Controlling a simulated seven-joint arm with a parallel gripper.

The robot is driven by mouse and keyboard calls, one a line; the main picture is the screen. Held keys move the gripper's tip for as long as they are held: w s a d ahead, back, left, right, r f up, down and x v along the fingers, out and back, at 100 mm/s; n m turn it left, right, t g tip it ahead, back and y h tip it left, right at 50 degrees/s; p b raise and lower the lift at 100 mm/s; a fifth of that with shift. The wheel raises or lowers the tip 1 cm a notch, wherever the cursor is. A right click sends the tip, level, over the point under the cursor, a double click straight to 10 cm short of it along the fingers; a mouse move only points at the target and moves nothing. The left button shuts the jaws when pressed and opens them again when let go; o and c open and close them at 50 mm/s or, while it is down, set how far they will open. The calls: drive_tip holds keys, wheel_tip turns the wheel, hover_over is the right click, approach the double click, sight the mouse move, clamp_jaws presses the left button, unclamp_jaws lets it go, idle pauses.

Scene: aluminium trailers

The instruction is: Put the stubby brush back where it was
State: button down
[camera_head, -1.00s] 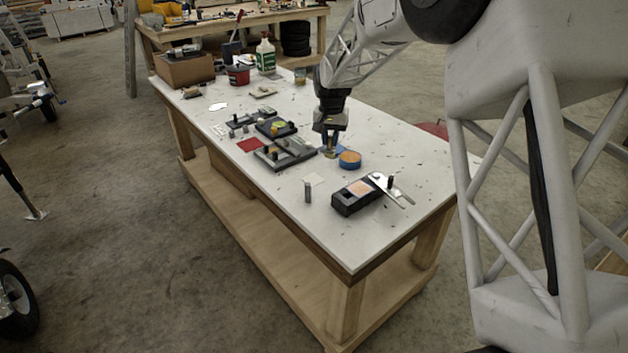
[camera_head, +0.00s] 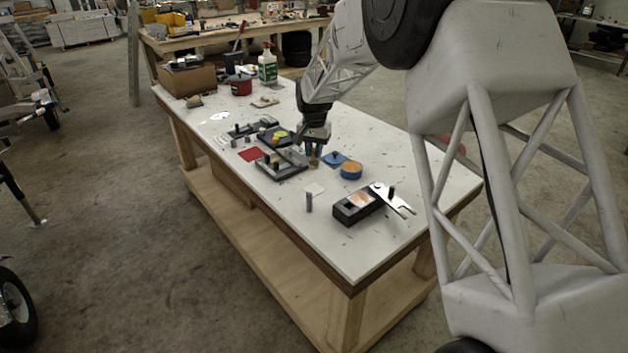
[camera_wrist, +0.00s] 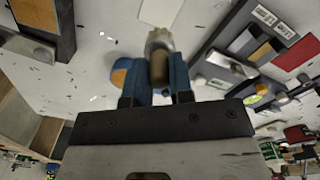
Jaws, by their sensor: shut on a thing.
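My gripper (camera_head: 314,148) is shut on the stubby brush (camera_head: 314,163), bristle end down, over the white table. In the wrist view my gripper's blue fingers (camera_wrist: 160,82) hold the brush (camera_wrist: 158,45), which shows a brown handle, a metal ferrule and pale bristles.
A blue round tin with an orange top (camera_head: 351,171) stands to the right. A red square (camera_head: 252,154) is left of the tray.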

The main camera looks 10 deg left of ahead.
sight(314, 149)
drive_tip(key=shift+f, duration=1.8)
drive_tip(key=shift+f, duration=2.5)
drive_tip(key=shift+f, duration=0.15)
drive_tip(key=c, duration=1)
unclamp_jaws()
wheel_tip(314, 149, up, 12)
drive_tip(key=shift+r, duration=0.1)
